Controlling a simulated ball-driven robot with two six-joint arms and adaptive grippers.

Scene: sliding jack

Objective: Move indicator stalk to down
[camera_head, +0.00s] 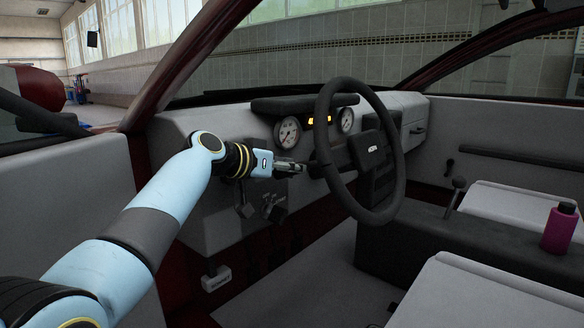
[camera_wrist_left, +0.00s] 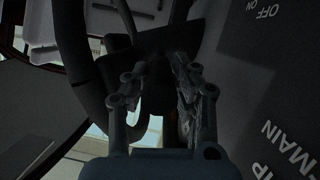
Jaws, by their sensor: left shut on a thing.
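The indicator stalk (camera_head: 317,170) is a short dark bar on the left side of the steering column, behind the steering wheel (camera_head: 392,205). My left gripper (camera_head: 303,167) reaches in from the left and is shut on the stalk's outer end. The fingers hide that end. My right gripper is not in view.
Gauges (camera_head: 289,132) with lit orange lamps sit behind the wheel. A gear lever (camera_head: 457,190) and a magenta bottle (camera_head: 560,227) stand to the right. The wheel rim is close beside the gripper.

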